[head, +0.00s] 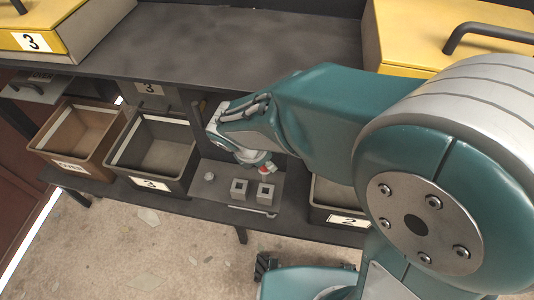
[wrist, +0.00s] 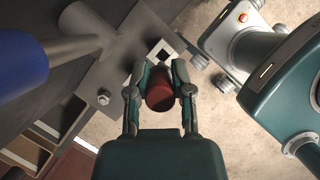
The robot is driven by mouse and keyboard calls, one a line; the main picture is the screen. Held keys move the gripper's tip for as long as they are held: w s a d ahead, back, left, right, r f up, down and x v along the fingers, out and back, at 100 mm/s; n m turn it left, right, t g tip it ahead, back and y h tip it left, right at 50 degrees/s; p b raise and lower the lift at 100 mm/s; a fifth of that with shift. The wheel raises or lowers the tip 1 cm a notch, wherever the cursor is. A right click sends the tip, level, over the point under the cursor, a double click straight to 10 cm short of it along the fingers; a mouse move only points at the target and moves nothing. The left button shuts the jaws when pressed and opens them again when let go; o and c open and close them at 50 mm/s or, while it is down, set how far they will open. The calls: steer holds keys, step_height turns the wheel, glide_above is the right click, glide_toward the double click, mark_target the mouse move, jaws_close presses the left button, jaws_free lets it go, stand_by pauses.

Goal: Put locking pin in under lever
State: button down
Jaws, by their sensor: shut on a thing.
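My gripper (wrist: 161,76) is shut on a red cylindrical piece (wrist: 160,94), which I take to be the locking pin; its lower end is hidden. In the head view, my gripper (head: 260,165) holds the red piece (head: 265,169) above a grey plate (head: 222,196) on the lower shelf. Two square blocks with dark holes, left (head: 239,187) and right (head: 265,193), stand on this plate below my gripper. One holed block (wrist: 162,52) shows just beyond the pin in the wrist view. A blue-ended grey bar (wrist: 22,62), possibly the lever, is at the left there.
A brown bin (head: 62,138), a grey bin marked 3 (head: 130,155) and a bin marked 2 (head: 318,205) flank the plate. A small round knob (head: 209,176) stands on it. The dark upper shelf (head: 230,45) hangs above, with yellow-lidded boxes at both ends.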

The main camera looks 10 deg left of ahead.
mark_target(266, 181)
steer(key=shift+f, duration=2.35)
steer(key=shift+d+f, duration=0.1)
steer(key=shift+f, duration=2.75)
steer(key=shift+c, duration=2.2)
jaws_free()
steer(key=shift+r, duration=4)
